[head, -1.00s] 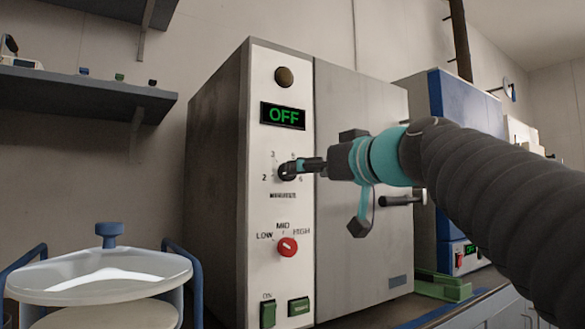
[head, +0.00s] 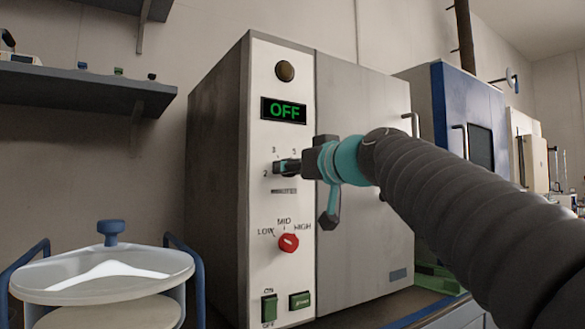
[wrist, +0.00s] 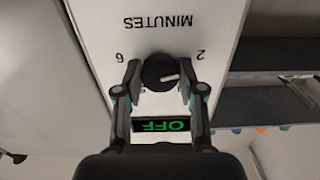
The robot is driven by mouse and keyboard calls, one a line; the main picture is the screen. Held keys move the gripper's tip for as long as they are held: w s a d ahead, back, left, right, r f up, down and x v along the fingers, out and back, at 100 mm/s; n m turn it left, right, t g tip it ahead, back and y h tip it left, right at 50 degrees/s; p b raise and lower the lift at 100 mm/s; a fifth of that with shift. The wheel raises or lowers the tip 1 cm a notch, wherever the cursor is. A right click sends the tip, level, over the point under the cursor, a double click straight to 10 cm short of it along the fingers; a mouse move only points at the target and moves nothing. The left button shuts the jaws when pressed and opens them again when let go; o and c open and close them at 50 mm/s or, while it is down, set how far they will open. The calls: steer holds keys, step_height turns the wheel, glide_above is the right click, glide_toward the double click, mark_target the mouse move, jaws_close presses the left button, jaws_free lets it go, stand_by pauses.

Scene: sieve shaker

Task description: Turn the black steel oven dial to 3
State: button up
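The black oven dial (wrist: 160,72) sits on the white panel of the grey oven (head: 365,215). In the wrist view the panel appears upside down, and the dial's white mark points right, near the 2 side. The 6 is on the other side. My gripper (wrist: 160,75) has one fingertip on each side of the dial, very close to it; I cannot tell whether they press on it. In the head view my gripper (head: 284,167) covers most of the dial. The oven display (head: 284,111) reads OFF.
Below the dial are a red LOW/MID/HIGH knob (head: 289,242) and green switches (head: 299,300). The oven door handle is mostly hidden by my arm. A clear-lidded sieve shaker (head: 100,275) stands at lower left. A shelf (head: 80,88) is on the left wall.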

steer(key=shift+c, duration=1.4)
steer(key=shift+m+p, duration=1)
steer(key=shift+m, duration=6)
steer(key=shift+f, duration=0.1)
